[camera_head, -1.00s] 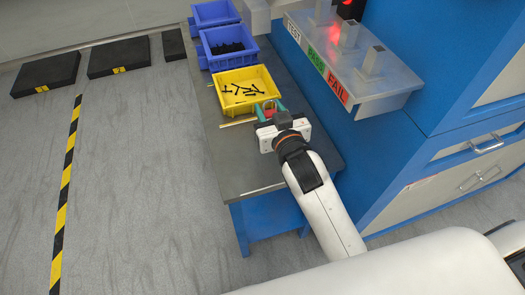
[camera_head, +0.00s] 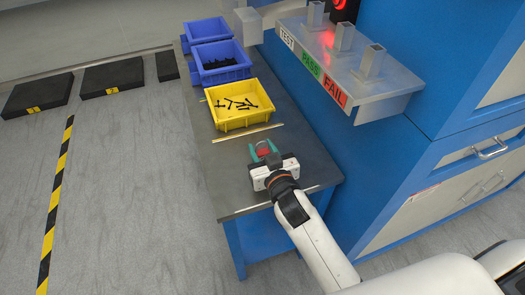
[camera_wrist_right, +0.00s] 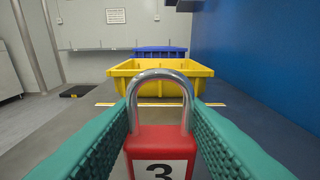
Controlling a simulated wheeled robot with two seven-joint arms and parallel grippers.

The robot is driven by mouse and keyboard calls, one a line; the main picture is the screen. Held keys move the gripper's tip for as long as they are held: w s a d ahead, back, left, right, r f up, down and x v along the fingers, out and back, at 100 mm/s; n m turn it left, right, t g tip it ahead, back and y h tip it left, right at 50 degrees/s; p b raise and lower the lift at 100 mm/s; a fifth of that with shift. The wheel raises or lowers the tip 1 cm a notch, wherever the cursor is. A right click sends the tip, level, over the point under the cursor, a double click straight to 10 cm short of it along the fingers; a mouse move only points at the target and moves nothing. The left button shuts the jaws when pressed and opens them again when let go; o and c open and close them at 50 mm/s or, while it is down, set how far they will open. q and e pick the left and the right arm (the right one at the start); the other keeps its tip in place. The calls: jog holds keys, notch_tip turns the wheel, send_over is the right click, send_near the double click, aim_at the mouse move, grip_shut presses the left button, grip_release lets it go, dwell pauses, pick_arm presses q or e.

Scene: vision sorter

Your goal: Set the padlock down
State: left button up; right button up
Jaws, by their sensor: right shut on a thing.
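The padlock has a red body marked "3" and a silver shackle. In the right wrist view the padlock (camera_wrist_right: 160,142) stands upright between the green fingers of my right gripper (camera_wrist_right: 160,120), which is shut on it. In the head view the padlock (camera_head: 263,149) is small, at the tips of the right gripper (camera_head: 264,153), over the near part of the grey table (camera_head: 231,193). I cannot tell whether the padlock touches the table top. My left gripper is not in view.
A yellow bin (camera_head: 228,119) with several black bolts stands beyond the gripper. Blue bins (camera_head: 222,76) stand behind it. A metal fixture (camera_head: 378,95) labelled TEST, PASS and FAIL is at the right. Table surface around the gripper is clear.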

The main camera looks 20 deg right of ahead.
jog(key=shift+f, duration=0.1)
jog(key=o, duration=1)
jog(key=shift+o, duration=0.2)
